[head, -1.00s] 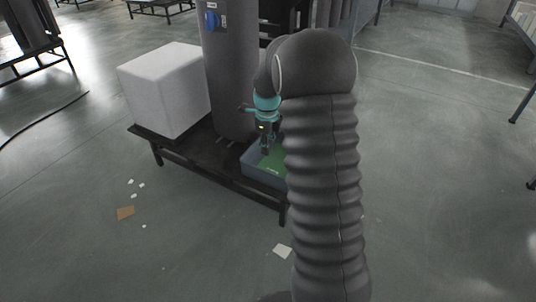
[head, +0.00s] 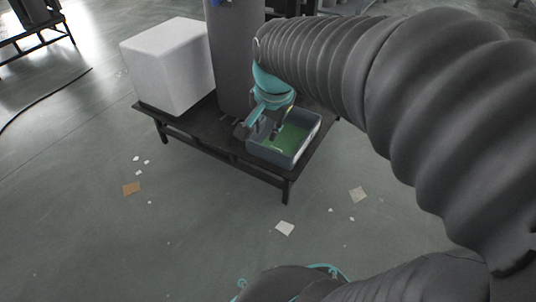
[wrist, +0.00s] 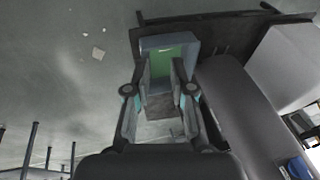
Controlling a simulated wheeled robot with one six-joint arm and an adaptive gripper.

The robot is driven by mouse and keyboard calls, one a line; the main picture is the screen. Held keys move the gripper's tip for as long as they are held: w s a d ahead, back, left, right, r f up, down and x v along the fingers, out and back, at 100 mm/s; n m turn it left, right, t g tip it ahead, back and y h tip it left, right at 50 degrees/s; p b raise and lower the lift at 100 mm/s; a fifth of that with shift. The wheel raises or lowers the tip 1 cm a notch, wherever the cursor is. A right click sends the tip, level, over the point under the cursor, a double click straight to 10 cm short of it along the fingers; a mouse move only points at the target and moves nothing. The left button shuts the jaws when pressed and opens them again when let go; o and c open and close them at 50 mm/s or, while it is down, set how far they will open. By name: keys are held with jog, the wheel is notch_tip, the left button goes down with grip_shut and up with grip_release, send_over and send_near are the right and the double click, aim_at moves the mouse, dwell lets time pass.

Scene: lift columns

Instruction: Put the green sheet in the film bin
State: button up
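The green sheet (head: 288,138) lies inside a blue-grey open bin (head: 306,150), which I take to be the film bin, on a low dark platform. The sheet also shows in the wrist view (wrist: 185,51), within the bin's walls (wrist: 156,42). My gripper (head: 258,131) is at the bin's left side, near its rim. In the wrist view my gripper (wrist: 161,78) has its two fingers spread apart, with no sheet visibly held between them. The fingers hide part of the bin and sheet.
A dark grey column (head: 234,60) stands on the platform (head: 215,132) behind my gripper. A large white block (head: 170,65) sits at its left end. Paper scraps and a brown piece (head: 131,188) lie on the floor. The floor in front is mostly clear.

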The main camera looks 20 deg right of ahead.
jog(key=s+a+n+t, duration=0.2)
jog(key=s+n, duration=0.8)
jog(key=s, duration=0.2)
jog(key=shift+a+f, duration=0.25)
jog(key=shift+a, duration=0.15)
jog(key=shift+s, duration=0.1)
